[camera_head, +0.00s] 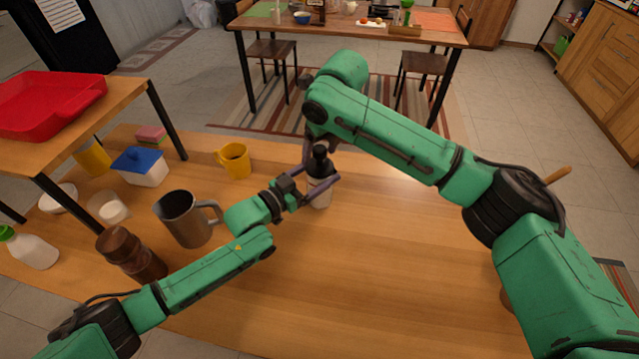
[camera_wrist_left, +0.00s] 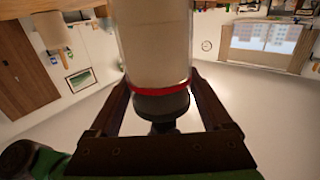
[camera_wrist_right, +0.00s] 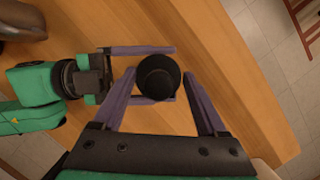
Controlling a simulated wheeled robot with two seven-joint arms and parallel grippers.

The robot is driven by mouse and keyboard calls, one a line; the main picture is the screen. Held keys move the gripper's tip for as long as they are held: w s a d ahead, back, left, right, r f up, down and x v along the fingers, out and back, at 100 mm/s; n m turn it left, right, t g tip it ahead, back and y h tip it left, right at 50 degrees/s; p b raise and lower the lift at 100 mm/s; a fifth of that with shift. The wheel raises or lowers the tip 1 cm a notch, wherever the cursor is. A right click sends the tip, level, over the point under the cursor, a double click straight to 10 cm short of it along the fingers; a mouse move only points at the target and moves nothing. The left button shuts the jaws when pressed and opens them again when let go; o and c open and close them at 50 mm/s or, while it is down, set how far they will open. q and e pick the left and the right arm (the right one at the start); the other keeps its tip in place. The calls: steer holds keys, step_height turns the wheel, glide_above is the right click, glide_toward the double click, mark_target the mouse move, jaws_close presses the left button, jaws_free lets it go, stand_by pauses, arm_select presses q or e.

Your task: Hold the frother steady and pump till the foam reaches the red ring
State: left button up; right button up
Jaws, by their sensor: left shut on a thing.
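The frother (camera_head: 319,190) stands upright on the wooden table, a pale body with a black lid and knob. My left gripper (camera_head: 322,186) is shut around its body. In the left wrist view the frother (camera_wrist_left: 155,45) appears upside down, with the red ring (camera_wrist_left: 162,90) beside the dark lid (camera_wrist_left: 162,104). Pale contents show close to the ring; their exact level is hard to tell. My right gripper (camera_wrist_right: 160,75) is above the frother, open, with its fingers on either side of the round black knob (camera_wrist_right: 158,77). Small gaps appear between fingers and knob.
Left of the frother stand a metal pitcher (camera_head: 188,218), a yellow mug (camera_head: 235,160), a blue-lidded box (camera_head: 140,166) and a brown grinder (camera_head: 130,254). A red tray (camera_head: 50,104) sits on a raised shelf. The table right of the frother is largely clear.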

steer(key=shift+r, duration=0.1)
step_height(320, 180, up, 7)
steer(key=shift+f, duration=0.1)
stand_by(0.6)
stand_by(0.4)
arm_select(q)
steer(key=o, duration=1.5)
steer(key=v, duration=1.2)
arm_select(e)
steer(key=v, duration=1.2)
